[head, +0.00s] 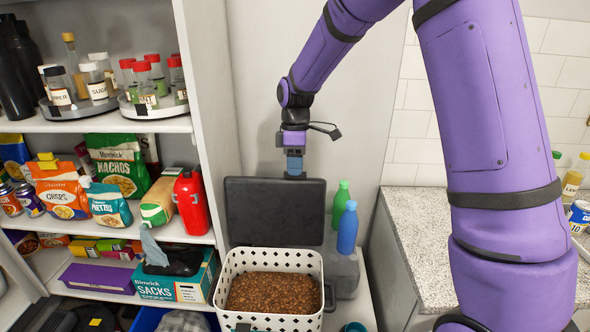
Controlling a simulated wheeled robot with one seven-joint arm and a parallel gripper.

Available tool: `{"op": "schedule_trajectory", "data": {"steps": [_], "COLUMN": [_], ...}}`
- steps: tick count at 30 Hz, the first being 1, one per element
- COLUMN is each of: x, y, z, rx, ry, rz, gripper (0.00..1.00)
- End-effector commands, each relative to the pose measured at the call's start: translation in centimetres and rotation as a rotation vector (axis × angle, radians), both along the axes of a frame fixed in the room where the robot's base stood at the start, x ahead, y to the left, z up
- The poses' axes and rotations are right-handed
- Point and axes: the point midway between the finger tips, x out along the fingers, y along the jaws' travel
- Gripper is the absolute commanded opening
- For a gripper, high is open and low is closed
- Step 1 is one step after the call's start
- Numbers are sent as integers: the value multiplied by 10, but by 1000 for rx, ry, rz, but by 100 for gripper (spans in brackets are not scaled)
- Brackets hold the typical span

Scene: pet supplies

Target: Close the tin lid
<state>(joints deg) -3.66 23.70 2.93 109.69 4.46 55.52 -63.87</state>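The tin is a white perforated box (222,287) full of brown kibble, low in the middle of the head view. Its dark grey lid (275,212) stands open, upright behind the box.
A green bottle (341,198) and a blue bottle (347,230) stand close to the lid's right on a grey block (345,272). Shelves with food bags, jars and a red container (190,203) are on the left. A speckled counter (420,225) is on the right.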

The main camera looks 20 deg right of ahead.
Motion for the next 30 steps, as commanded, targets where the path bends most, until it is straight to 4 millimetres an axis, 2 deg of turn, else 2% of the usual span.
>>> {"op": "schedule_trajectory", "data": {"steps": [6,14,15,19,30], "x": [-2,-3,-3,-3,-2], "y": [1,1,1,1,3], "z": [-14,-15,-15,-14,-13], "rx": [0,0,0,0,-7], "ry": [-1,-1,-1,-1,-17], "rz": [0,0,0,0,2], "gripper": [34,34,29,0,0]}}
